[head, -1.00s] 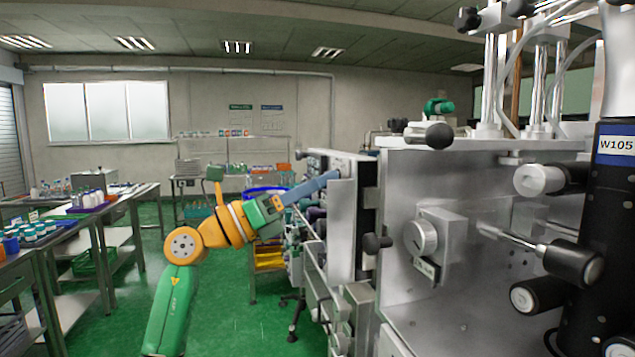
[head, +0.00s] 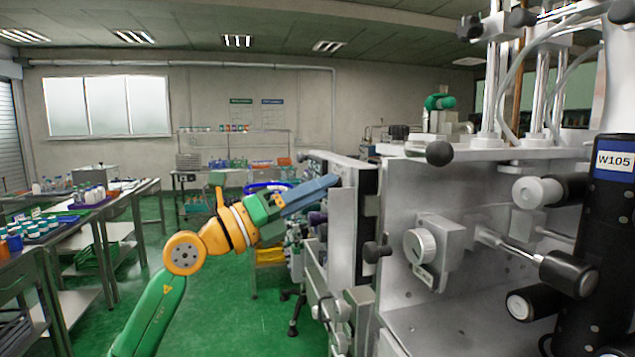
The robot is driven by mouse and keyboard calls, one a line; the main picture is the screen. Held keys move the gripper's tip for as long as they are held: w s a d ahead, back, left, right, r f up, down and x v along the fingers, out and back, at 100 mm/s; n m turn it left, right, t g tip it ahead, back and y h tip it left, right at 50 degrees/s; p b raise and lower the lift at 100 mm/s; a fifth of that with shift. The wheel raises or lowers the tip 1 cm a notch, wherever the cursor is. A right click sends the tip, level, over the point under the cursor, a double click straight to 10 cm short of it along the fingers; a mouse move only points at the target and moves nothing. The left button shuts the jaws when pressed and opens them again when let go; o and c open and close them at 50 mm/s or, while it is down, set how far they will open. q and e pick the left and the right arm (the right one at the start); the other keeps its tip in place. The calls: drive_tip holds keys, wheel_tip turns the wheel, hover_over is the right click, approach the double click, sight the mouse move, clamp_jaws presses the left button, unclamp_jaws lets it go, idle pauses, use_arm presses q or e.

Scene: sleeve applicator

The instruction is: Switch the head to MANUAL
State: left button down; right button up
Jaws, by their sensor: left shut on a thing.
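The machine's head unit shows as a grey metal panel box (head: 342,222), seen nearly edge-on right of centre. My left gripper (head: 330,183) has blue fingers and reaches from the left to this panel's upper edge. It is shut on a small part there, which the fingers hide. I cannot read any MANUAL marking or the switch's position. My right gripper is not in view.
A large metal housing with a white dial (head: 420,246) and black-handled levers (head: 570,273) fills the right side. A black knob (head: 377,249) sticks out near the panel. Steel benches (head: 100,215) stand at left.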

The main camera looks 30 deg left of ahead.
use_arm(q)
drive_tip(key=shift+s+r+n+y+p, duration=0.1)
drive_tip(key=shift+n+y+p, duration=0.5)
drive_tip(key=shift+n, duration=0.65)
drive_tip(key=shift+r+n+y+p, duration=0.1)
drive_tip(key=shift+n+y+p, duration=0.45)
drive_tip(key=shift+n, duration=0.7)
drive_tip(key=c, duration=0.6)
unclamp_jaws()
drive_tip(key=shift+d, duration=0.1)
drive_tip(key=shift+f, duration=0.1)
drive_tip(key=b+v, duration=0.7)
